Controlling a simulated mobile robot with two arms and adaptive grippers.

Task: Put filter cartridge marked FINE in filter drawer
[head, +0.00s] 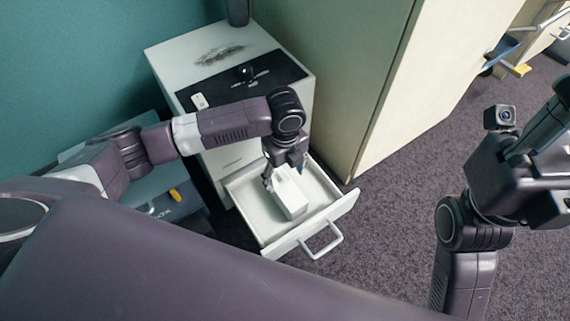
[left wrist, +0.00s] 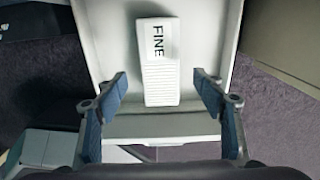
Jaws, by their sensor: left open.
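The filter drawer (head: 341,207) is pulled out from the white cabinet, with its handle toward the open floor. The filter cartridge (head: 291,198) is a white block lying inside the drawer. In the left wrist view the cartridge (left wrist: 160,62) reads FINE and has a ribbed half nearer me. My left gripper (head: 284,173) is over the drawer, open, and partly covers the cartridge's far end. In the left wrist view its fingers (left wrist: 160,98) stand apart on either side of the cartridge, not touching it. My right gripper (head: 545,165) is at the right edge, its fingers unclear.
A tall beige cabinet (head: 385,120) stands right beside the drawer. A grey box (head: 180,205) with a yellow latch is on the left.

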